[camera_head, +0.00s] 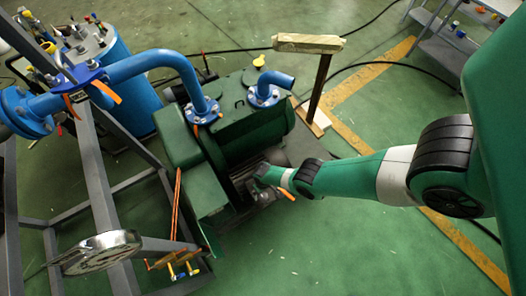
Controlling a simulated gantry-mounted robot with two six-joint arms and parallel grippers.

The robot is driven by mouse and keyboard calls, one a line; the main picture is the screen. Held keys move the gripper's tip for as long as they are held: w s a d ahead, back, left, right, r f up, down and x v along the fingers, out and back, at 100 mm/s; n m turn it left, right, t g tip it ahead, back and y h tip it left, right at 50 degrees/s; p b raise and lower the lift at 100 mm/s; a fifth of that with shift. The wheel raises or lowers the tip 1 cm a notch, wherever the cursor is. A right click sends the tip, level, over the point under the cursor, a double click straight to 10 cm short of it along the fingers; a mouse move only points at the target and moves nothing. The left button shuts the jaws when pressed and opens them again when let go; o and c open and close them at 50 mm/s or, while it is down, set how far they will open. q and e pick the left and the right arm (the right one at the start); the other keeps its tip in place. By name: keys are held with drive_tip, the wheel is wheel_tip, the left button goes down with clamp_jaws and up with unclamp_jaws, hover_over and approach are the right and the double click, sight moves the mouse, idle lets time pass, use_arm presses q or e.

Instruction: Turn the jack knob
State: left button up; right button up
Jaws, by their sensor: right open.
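I cannot make out the jack knob in the head view; it may be hidden or too small to tell. My right gripper (258,190) is at the end of my green and white right arm, which reaches in from the right. The gripper is low beside the front of the green pump (240,125), near its dark lower parts. It is open, but its fingertips are small and dark, and I cannot tell whether they touch anything. My left gripper is not in view.
Blue pipes (150,62) rise from the pump's top. A grey metal frame (98,185) with a shiny round metal part (98,250) stands at left. A wooden-topped post (318,85) stands behind the pump. Green floor is open at the lower right.

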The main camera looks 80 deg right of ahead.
sight(263, 198)
wheel_tip(263, 198, down, 12)
drive_tip(key=b, duration=1.1)
drive_tip(key=shift+r, duration=0.25)
drive_tip(key=c, duration=1.3)
drive_tip(key=shift+m, duration=0.3)
drive_tip(key=m, duration=0.9)
drive_tip(key=shift+b, duration=0.3)
drive_tip(key=shift+m, duration=0.4)
